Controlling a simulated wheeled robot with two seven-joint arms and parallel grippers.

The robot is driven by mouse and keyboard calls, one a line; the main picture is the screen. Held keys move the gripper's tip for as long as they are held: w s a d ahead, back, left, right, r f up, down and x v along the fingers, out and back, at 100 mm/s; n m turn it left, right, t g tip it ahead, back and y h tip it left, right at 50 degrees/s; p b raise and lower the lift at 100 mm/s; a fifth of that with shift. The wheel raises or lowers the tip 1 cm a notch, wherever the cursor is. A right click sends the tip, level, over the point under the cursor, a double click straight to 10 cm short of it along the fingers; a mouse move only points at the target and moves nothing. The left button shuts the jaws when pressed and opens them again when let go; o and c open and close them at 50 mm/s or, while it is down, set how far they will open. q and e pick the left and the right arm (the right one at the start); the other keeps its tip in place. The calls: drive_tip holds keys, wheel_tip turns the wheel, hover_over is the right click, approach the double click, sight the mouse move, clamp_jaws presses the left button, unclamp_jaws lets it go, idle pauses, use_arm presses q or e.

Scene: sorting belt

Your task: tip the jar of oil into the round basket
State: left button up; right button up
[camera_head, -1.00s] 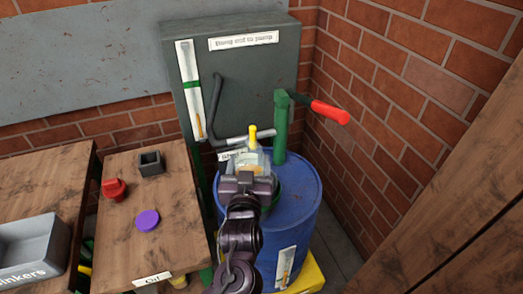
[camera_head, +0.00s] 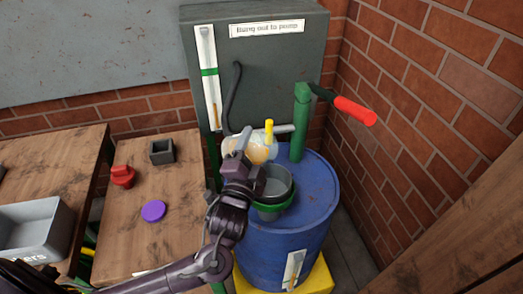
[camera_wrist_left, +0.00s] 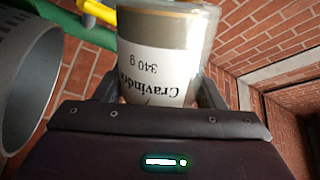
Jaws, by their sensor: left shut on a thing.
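My left gripper (camera_head: 243,160) is shut on a pale jar (camera_head: 262,153) with amber showing in it. The wrist view shows the jar (camera_wrist_left: 160,60) close up between the fingers, its printed label upside down in that picture, reading "Cravind..." and "340 g". The gripper partly hides the jar, and I cannot tell its exact tilt. The round basket (camera_head: 278,186), a dark grey cup with a green ring, sits on the blue drum. The jar is above and behind it, slightly left. The basket's grey wall (camera_wrist_left: 25,85) shows at the left of the wrist view. My right gripper is not in view.
The blue drum (camera_head: 315,205) carries a green pump (camera_head: 300,125) with a red handle (camera_head: 355,110) and a yellow spout (camera_head: 269,131) close to the jar. A grey cabinet (camera_head: 275,65) stands behind. A wooden table (camera_head: 170,235) at left holds small items.

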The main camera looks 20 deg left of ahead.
use_arm(q)
drive_tip(key=m, duration=0.1)
drive_tip(key=f+m, duration=0.1)
drive_tip(key=shift+a+f+m+h+b, duration=0.15)
drive_tip(key=shift+a+m+h+b, duration=0.15)
drive_tip(key=shift+h+b, duration=0.1)
drive_tip(key=m+h+p, duration=0.1)
drive_tip(key=m+p, duration=0.1)
drive_tip(key=m, duration=0.1)
drive_tip(key=m+p, duration=0.3)
drive_tip(key=shift+d+h+p, duration=0.1)
drive_tip(key=shift+h+p, duration=0.2)
drive_tip(key=shift+h, duration=0.1)
drive_tip(key=m+p, duration=0.2)
drive_tip(key=shift+d+r+m+h, duration=0.1)
drive_tip(key=shift+r+m+h, duration=0.15)
drive_tip(key=shift+m+h, duration=0.05)
drive_tip(key=shift+m, duration=0.3)
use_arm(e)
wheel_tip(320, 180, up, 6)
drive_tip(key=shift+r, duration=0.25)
use_arm(q)
drive_tip(key=shift+f, duration=0.1)
idle(1.0)
